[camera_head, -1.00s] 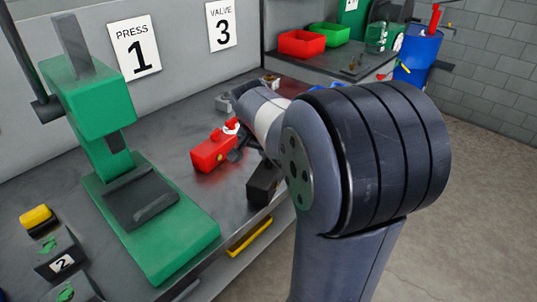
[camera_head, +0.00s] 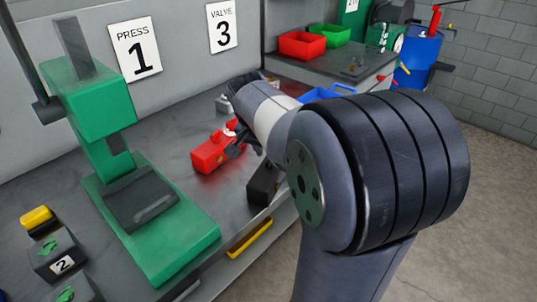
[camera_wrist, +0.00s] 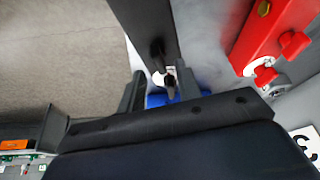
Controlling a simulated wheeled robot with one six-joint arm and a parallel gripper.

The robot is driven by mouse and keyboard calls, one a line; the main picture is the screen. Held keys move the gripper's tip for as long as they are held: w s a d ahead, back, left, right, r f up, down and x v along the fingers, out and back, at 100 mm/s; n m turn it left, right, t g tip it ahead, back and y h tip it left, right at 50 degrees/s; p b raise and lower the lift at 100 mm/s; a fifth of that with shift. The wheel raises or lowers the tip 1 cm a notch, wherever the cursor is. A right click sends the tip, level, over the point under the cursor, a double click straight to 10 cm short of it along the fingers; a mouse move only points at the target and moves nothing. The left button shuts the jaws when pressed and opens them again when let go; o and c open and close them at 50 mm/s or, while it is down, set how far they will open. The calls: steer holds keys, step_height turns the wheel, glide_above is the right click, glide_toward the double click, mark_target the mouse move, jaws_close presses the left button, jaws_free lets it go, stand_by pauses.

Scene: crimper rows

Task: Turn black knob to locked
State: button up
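A black box (camera_head: 264,184) sits near the bench's front edge, right of a red box (camera_head: 209,154). In the wrist view the black box (camera_wrist: 146,22) is at top centre, and a dark knob (camera_wrist: 157,52) with a white disc shows at its end. My gripper (camera_wrist: 160,90) has its two fingers apart, one on each side of the knob's end. I cannot tell whether they touch it. The red box (camera_wrist: 258,32) with its red knob (camera_wrist: 295,43) is at the upper right. In the head view my gripper (camera_head: 238,141) is partly hidden, close beside the red box.
A green press (camera_head: 150,215) stands on the left of the bench. A blue bin (camera_head: 312,97) lies behind my arm. Red (camera_head: 301,45) and green (camera_head: 330,35) bins stand farther back. A yellow handle (camera_head: 249,238) is below the front edge.

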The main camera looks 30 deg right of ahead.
steer(key=v, duration=0.8)
steer(key=shift+r, duration=0.25)
steer(key=shift+s+f, duration=0.1)
steer(key=x, duration=1.1)
steer(key=shift+n, duration=0.6)
steer(key=shift+y, duration=0.3)
steer(key=shift+a, duration=0.1)
